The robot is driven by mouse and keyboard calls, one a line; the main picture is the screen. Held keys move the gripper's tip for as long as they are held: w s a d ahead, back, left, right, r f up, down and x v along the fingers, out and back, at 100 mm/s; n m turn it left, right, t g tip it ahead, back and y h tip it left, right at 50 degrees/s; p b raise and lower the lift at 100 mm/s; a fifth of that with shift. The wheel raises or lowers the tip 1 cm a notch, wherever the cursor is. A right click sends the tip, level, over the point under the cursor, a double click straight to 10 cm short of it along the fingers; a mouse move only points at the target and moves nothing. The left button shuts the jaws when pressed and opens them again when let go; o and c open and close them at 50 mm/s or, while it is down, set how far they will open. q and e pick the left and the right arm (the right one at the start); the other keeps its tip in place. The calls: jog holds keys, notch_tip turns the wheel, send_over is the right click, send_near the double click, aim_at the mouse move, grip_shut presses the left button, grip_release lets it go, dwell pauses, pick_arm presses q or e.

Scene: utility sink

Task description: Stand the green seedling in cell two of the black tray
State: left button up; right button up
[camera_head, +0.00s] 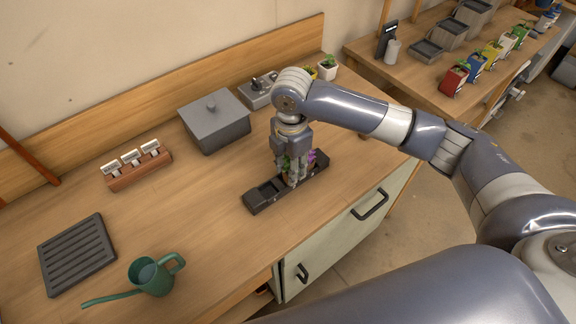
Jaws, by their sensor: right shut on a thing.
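The long black tray (259,203) lies near the front edge of the wooden bench. Its left end shows empty cells. A purple plant (312,157) stands towards its right end. My right gripper (293,182) points down over the middle of the tray, shut on the green seedling (286,163). The seedling is mostly hidden by the fingers, with some green leaves showing between them. I cannot tell whether its base touches the cell floor. My left gripper is not in view.
A grey lidded box (214,123) stands behind the tray. A brown block with white labels (138,168), a ridged black mat (77,254) and a green watering can (152,277) are to the left. Bare bench lies between. Several coloured pots stand on the right-hand table (416,86).

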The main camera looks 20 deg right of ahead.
aim_at(288, 168)
jog(key=shift+w+f, duration=0.1)
jog(key=shift+w, duration=0.85)
jog(key=shift+f+p, duration=0.35)
jog(key=shift+p, duration=0.05)
notch_tip(288, 168, down, 2)
jog(key=shift+f+p, duration=0.15)
jog(key=shift+p, duration=0.3)
jog(key=shift+f, duration=0.3)
jog(key=shift+f, duration=0.15)
jog(key=o, duration=1.1)
jog(key=shift+o, duration=0.2)
notch_tip(288, 168, up, 12)
jog(key=shift+r+b, duration=0.2)
jog(key=shift+b, duration=0.85)
